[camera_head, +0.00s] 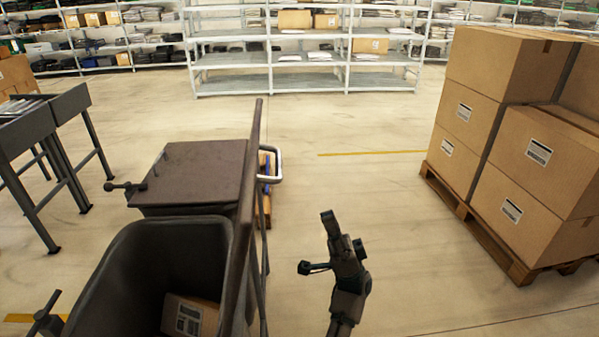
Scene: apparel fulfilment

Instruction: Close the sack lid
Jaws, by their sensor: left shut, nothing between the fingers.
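The near sack (118,262) is a dark open-topped bin at the lower left, with a cardboard parcel (190,317) inside. Its lid (243,215) stands upright along the sack's right side, seen nearly edge-on, so the sack is open. My left gripper (329,217) is to the right of the lid, apart from it in the picture, pointing up and away. Its fingers are together and empty. My right gripper is not in view.
A second sack behind has its brown lid (195,172) lying flat, with a metal handle (270,165) beside it. Stacked boxes (540,150) on a pallet (480,230) stand at right. Grey roller tables (30,130) are at left. The floor between sack and pallet is clear.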

